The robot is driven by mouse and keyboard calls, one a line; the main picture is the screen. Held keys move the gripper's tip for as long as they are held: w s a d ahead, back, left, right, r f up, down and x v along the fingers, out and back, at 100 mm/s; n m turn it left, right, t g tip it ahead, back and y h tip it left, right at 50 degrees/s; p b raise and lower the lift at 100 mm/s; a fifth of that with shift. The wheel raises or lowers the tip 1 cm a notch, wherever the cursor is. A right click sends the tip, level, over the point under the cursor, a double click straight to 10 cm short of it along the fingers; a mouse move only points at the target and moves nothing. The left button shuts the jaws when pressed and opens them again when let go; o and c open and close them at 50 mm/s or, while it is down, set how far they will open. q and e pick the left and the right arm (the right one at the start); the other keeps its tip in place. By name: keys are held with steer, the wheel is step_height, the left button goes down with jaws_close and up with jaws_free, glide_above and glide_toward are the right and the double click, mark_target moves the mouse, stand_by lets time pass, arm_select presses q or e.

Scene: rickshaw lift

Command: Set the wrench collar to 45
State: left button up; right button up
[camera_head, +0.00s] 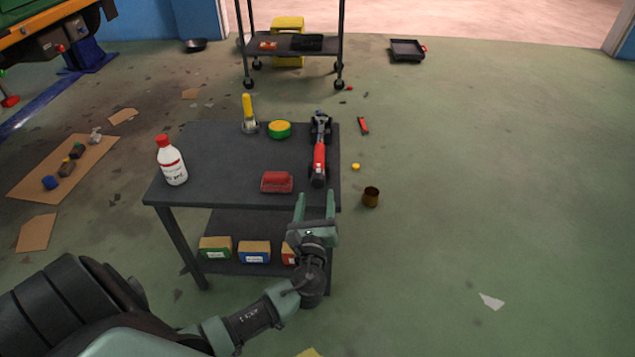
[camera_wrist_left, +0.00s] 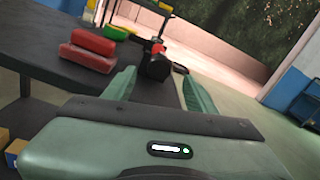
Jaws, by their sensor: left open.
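A red and black tool, apparently the wrench (camera_head: 319,157), lies along the right side of the dark table, its thick black end toward me. In the left wrist view the wrench (camera_wrist_left: 156,66) shows end-on just beyond the fingers. Its collar cannot be made out clearly, and no scale or number can be read. My left gripper (camera_head: 315,197) is open and empty at the table's near right edge, in line with the wrench and a little short of it. The two green fingers also frame it in the left wrist view. My right gripper is not in view.
Boxes sit on the lower shelf. A brown can (camera_head: 371,196) stands on the floor right. Floor there is mostly clear.

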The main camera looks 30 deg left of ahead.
mark_target(317, 184)
arm_select(q)
steer(key=b+x, duration=0.1)
steer(key=x, duration=0.6)
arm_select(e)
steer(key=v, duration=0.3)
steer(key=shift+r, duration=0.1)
arm_select(q)
jaws_close()
